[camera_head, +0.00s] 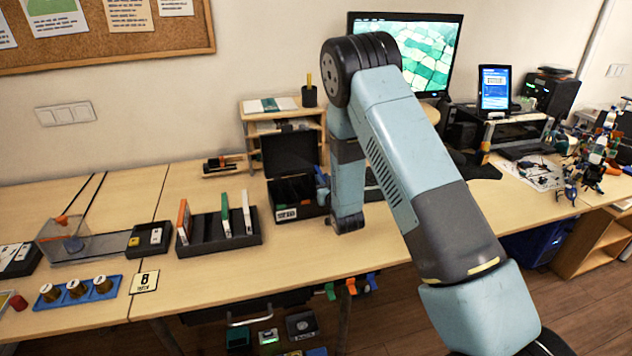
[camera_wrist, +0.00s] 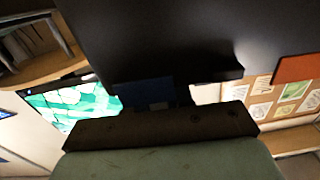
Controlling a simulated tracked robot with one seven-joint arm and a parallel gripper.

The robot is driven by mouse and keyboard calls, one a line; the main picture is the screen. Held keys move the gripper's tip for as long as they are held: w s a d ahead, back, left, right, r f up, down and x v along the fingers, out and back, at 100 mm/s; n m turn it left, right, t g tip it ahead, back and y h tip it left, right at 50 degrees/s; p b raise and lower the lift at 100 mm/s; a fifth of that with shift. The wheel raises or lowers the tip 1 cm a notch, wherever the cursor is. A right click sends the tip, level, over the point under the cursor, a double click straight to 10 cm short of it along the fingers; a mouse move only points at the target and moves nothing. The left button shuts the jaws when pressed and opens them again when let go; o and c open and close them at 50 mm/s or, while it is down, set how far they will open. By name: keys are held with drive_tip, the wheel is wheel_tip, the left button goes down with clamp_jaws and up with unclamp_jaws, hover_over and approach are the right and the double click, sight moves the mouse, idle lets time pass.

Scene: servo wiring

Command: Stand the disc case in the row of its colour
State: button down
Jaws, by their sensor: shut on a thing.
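A dark rack (camera_head: 218,242) stands on the bench left of centre in the head view. It holds an orange case (camera_head: 184,221) at its left, and a green case (camera_head: 225,214) and a white case (camera_head: 247,211) further right, all upright and apart. My arm hides most of my gripper in the head view. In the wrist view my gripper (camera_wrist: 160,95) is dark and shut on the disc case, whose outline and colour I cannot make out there. A small blue patch (camera_head: 322,180) shows beside my forearm in the head view; I cannot tell whether it is the case.
An open black box (camera_head: 286,214) with a raised lid stands right of the rack, close to my arm. A small wooden shelf (camera_head: 255,117) is behind it. A monitor (camera_head: 440,60) stands at the back.

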drive_tip(key=c, duration=1)
unclamp_jaws()
